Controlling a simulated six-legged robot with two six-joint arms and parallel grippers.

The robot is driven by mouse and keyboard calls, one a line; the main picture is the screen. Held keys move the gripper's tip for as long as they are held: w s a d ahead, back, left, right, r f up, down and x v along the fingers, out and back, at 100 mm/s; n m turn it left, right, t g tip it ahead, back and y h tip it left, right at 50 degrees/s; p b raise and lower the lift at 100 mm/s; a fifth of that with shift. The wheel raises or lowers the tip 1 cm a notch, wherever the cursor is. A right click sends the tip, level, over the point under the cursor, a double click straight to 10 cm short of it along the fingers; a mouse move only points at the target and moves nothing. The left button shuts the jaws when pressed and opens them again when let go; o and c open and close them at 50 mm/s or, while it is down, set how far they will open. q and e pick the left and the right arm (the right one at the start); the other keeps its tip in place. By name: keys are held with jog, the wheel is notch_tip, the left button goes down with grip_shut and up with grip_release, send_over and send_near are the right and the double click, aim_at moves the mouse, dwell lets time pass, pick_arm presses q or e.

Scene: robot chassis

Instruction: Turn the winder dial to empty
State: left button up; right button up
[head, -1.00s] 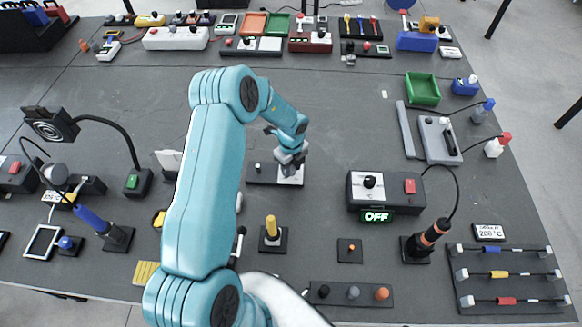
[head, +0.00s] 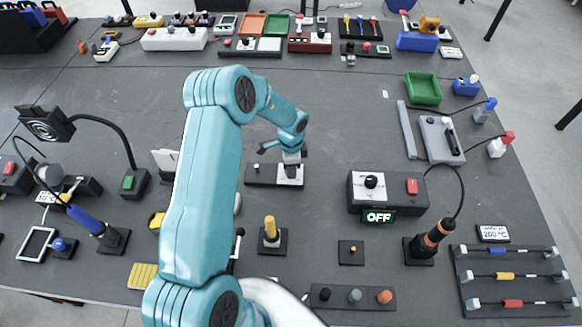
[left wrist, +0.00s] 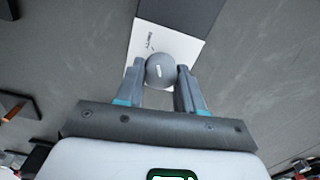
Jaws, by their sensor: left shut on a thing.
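The winder dial (left wrist: 160,70) is a round grey knob with a short white mark on its top. It sits on a white plate (left wrist: 143,41) with small lettering that appears to read EMPTY, on a dark base (head: 262,173). My left gripper (left wrist: 161,76) is shut on the dial, one finger on each side. In the head view the left gripper (head: 291,160) is over the white plate at the base's right end and hides the dial. My right gripper is not in view.
A yellow-handled post (head: 270,229) stands nearer.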

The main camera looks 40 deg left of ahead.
pick_arm(q)
jog(key=shift+w+a+r+n+b, duration=0.1)
jog(key=shift+n+b, duration=0.1)
jog(key=shift+n, duration=0.65)
jog(key=shift+w+a+r+n+b, duration=0.1)
jog(key=shift+n+b, duration=0.05)
jog(key=shift+n, duration=1)
jog(key=o, duration=1)
jog(key=shift+d, duration=0.1)
jog(key=shift+o, duration=0.2)
jog(key=shift+s, duration=0.15)
notch_tip(320, 180, up, 16)
jog(key=b, duration=0.1)
jog(key=shift+r+b, duration=0.15)
jog(key=shift+b, duration=0.25)
jog(key=shift+d, duration=0.1)
